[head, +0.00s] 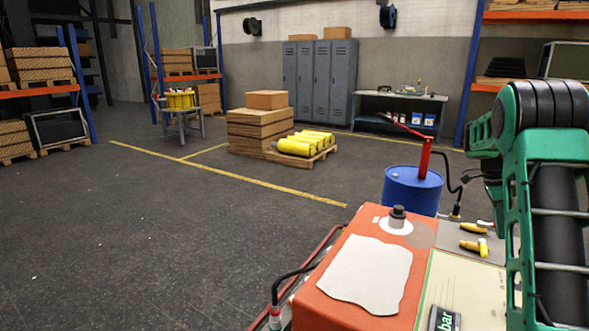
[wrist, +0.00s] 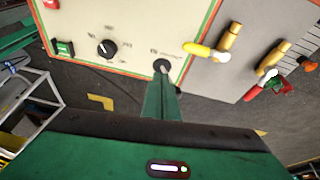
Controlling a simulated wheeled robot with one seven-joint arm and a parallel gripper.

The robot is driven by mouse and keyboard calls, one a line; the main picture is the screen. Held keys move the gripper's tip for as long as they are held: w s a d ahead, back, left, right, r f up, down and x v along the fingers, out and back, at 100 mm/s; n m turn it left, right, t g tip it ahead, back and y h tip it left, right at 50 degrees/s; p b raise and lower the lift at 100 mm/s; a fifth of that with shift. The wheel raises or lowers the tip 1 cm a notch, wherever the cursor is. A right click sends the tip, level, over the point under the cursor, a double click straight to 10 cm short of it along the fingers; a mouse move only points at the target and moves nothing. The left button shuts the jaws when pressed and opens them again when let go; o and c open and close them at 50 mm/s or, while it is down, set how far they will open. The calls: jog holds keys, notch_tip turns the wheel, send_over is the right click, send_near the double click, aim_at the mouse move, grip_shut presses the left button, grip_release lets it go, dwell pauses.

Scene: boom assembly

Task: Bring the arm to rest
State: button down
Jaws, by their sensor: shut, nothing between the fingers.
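My green arm (head: 545,185) rises along the right edge of the head view, bent at a large black-ribbed joint. My gripper (wrist: 162,82) shows in the wrist view as narrow green fingers, shut and empty. They point at a cream control panel (wrist: 130,22). The fingertips overlap a small dark round fitting (wrist: 160,65) on it; I cannot tell whether they touch it. In the head view the gripper cannot be made out.
An orange housing (head: 330,275) and a blue drum (head: 411,190) stand nearby. Open floor (head: 150,235) lies left.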

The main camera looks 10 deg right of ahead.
jog(key=s+a+r+n+t+y, duration=0.1)
jog(key=s+a+r+n, duration=0.3)
jog(key=s+a, duration=0.3)
jog(key=s+a+r+n, duration=0.35)
jog(key=s+a, duration=0.25)
jog(key=s, duration=0.3)
jog(key=s+a+f+n+y, duration=0.1)
jog(key=s+a+f+n, duration=0.1)
jog(key=s+a+n, duration=0.3)
jog(key=s+a+f+n+t+y, duration=0.1)
jog(key=s+a+f+n, duration=0.2)
jog(key=s+a, duration=0.6)
jog(key=s+n, duration=0.2)
jog(key=s, duration=0.2)
jog(key=shift+s+a+f, duration=0.2)
jog(key=shift+s+a, duration=0.1)
jog(key=shift+s, duration=0.1)
